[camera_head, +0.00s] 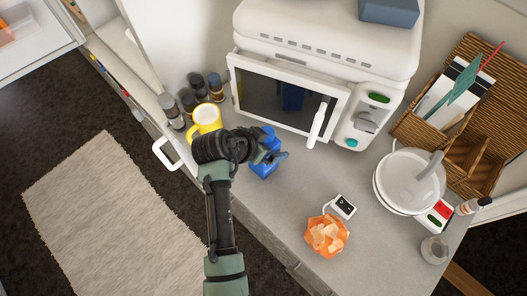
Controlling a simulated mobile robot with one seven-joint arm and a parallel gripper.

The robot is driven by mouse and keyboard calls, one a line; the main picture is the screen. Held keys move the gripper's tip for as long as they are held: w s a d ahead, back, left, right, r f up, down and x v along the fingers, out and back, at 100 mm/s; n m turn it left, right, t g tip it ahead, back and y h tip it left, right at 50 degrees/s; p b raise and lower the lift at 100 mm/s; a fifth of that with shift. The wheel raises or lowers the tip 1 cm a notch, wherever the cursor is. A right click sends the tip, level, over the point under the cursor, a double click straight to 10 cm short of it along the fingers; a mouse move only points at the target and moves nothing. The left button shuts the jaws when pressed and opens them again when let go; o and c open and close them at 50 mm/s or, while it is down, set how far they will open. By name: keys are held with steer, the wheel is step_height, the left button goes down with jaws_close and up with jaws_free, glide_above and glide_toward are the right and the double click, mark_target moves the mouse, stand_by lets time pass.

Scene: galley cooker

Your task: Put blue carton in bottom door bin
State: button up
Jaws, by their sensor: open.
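A yellow mug (206,117) and several spice jars (187,98) stand left of my wrist. An orange bowl (327,236), a white bowl on a scale (408,182) and a wicker organiser (487,110) are right. A pale rug (105,215) lies on open floor.

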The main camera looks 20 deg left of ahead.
steer(key=shift+c, duration=0.3)
steer(key=shift+r, duration=0.1)
steer(key=c, duration=1.5)
